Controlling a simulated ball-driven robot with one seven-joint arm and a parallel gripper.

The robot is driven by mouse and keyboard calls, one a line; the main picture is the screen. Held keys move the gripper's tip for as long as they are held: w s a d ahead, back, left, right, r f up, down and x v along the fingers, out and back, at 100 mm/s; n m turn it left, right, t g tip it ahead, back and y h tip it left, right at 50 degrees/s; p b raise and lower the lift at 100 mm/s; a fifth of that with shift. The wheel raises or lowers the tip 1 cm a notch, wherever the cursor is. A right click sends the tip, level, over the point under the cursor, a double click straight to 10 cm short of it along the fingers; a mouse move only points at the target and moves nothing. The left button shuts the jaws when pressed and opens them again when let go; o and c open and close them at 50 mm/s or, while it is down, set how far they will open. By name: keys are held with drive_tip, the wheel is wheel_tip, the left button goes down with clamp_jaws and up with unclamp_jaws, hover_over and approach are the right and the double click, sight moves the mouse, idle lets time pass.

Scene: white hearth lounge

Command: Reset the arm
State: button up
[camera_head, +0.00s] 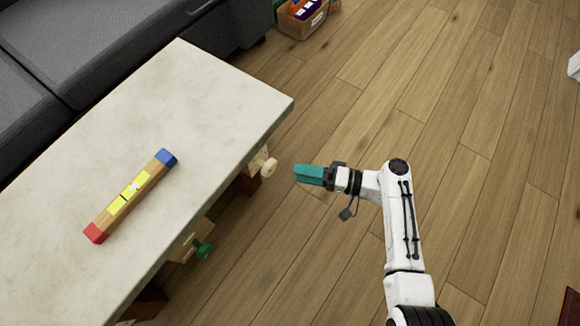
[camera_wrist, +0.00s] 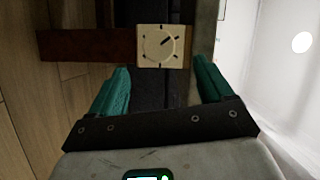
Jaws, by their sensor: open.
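My arm reaches up from the lower right in the head view. My gripper (camera_head: 309,174) has teal fingers that point left toward the near side of a pale stone-topped table (camera_head: 190,85). In the wrist view my gripper (camera_wrist: 160,90) has its two fingers spread apart, with nothing held between them. Ahead of the fingers in that view is a light wooden block with a round dial (camera_wrist: 160,45). A pale round knob (camera_head: 268,167) on the table's side lies just left of the fingertips in the head view, apart from them.
A wooden level-like bar (camera_head: 150,178) with blue and red ends lies on the table. A green knob (camera_head: 203,249) sticks out under the table edge. A grey sofa (camera_head: 110,35) and a box of items (camera_head: 303,18) are behind. The wooden floor (camera_head: 460,120) right of the table is clear.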

drive_tip(key=shift+s+d, duration=0.2)
drive_tip(key=shift+d, duration=0.25)
idle(0.3)
drive_tip(key=s+d+f+n+g+h, duration=0.1)
drive_tip(key=s+d+f+g+h, duration=0.1)
drive_tip(key=s+d+h, duration=0.4)
drive_tip(key=s+d+f+n+g+h, duration=0.1)
drive_tip(key=s+d+f+g+h, duration=0.15)
drive_tip(key=s, duration=0.55)
drive_tip(key=s+d+r+m+h, duration=0.2)
drive_tip(key=s+d+r+h, duration=0.75)
drive_tip(key=d, duration=0.25)
wheel_tip(320, 180, up, 37)
drive_tip(key=y+p, duration=0.1)
drive_tip(key=p, duration=3.6)
drive_tip(key=shift+f+n+t, duration=0.15)
drive_tip(key=shift+n+t, duration=0.15)
drive_tip(key=shift+t, duration=0.05)
